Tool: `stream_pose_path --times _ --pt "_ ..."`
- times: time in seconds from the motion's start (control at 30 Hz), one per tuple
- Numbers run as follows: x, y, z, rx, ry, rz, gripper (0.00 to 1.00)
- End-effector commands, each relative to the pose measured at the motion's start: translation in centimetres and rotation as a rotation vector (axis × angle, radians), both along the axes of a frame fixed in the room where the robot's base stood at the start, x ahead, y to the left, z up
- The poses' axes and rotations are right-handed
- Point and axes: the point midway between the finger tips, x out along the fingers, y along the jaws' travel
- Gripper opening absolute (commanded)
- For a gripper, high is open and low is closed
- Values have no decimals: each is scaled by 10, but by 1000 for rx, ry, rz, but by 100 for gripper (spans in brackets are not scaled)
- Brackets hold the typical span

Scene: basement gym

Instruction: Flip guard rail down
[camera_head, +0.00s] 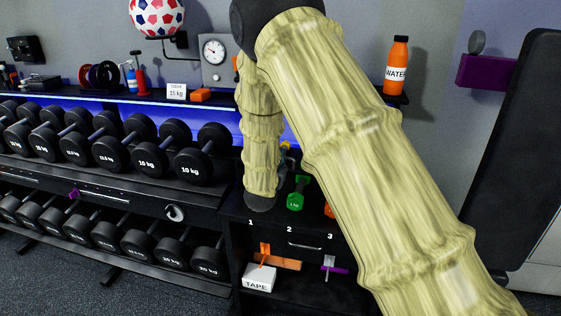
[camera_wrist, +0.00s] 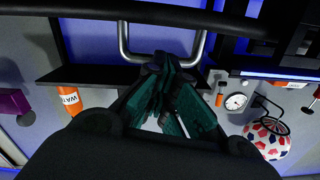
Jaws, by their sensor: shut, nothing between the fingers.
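In the wrist view, a grey metal U-shaped bar (camera_wrist: 163,56), which looks like the guard rail, spans the upper middle just past my fingertips. I cannot tell whether they touch it. My gripper (camera_wrist: 160,68) has dark teal fingers drawn together, with nothing seen held between them. In the head view my pale, bamboo-like arm crosses the middle and hides the rail. My fingers cannot be made out there.
Dumbbell racks (camera_head: 92,187) fill the left. A dark cabinet (camera_head: 240,222) with a handle (camera_head: 305,246) stands below my arm. An orange water bottle (camera_head: 397,66) and a ball (camera_head: 157,16) are at the wall.

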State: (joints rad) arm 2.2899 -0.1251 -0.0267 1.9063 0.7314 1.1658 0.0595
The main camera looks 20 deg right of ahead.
Motion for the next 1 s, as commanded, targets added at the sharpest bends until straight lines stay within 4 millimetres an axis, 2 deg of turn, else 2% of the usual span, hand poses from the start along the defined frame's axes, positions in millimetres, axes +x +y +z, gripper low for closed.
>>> stream_pose_path --times 0.03,0.13,0.2,0.6,0.8,1.0 --pt "0 2 14 0 -2 0 0" --pt "-3 5 28 0 0 3 0" --pt "-12 14 21 0 2 6 0" --pt "-68 49 24 1 3 3 0" --pt "-83 59 26 1 3 3 0" --pt "-86 62 26 1 3 3 0"
